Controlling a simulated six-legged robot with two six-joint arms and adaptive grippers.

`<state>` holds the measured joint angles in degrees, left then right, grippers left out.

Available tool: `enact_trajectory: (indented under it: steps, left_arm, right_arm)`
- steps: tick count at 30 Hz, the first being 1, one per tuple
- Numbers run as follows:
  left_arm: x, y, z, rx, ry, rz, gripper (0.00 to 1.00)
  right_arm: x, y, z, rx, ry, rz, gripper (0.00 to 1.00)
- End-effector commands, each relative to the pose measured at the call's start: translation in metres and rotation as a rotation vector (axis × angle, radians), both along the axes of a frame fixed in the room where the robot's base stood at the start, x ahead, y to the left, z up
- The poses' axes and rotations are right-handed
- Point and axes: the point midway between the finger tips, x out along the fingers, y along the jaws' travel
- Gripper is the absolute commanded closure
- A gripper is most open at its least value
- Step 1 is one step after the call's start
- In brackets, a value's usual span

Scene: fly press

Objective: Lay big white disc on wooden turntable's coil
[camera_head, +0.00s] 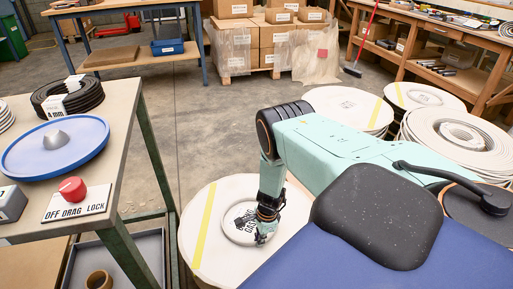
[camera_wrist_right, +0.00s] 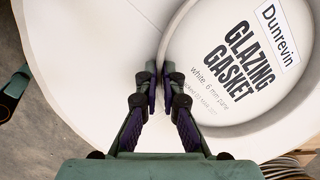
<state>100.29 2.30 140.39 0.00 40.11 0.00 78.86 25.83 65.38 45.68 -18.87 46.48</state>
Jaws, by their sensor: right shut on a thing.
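A big white disc (camera_head: 222,265) with a yellow stripe lies low, beside the left-hand table. A raised round rim (camera_wrist_right: 168,35) around a printed "GLAZING GASKET" label (camera_wrist_right: 240,60) stands on it. My right gripper (camera_head: 265,235) reaches down to this rim. In the right wrist view my right gripper (camera_wrist_right: 158,75) is shut on the rim's edge, and the disc's surface spreads around it. A white coil (camera_head: 465,140) of several loops lies at the right. No wooden turntable can be made out for certain. My left gripper is not in view.
The left-hand table holds a blue round plate (camera_head: 55,150), a black coil (camera_head: 82,98) and a red knob (camera_head: 72,188). Other white discs (camera_head: 345,108) stand at the back right. A bench (camera_head: 440,60) and stacked boxes (camera_head: 265,35) lie behind. Open floor (camera_head: 215,120) lies in between.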

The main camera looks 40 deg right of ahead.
Motion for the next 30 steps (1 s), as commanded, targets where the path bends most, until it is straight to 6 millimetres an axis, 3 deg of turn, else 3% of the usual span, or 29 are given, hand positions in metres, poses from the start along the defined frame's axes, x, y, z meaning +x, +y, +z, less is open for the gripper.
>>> enact_trajectory:
  steps: [15, 30]
  left_arm:
    - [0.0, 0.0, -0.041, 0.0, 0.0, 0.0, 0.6]
    - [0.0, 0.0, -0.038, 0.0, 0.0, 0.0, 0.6]
  right_arm:
    - [0.002, 0.0, -0.053, -0.002, 0.001, 0.0, 1.0]
    - [0.004, 0.001, -0.084, 0.0, 0.0, 0.002, 1.0]
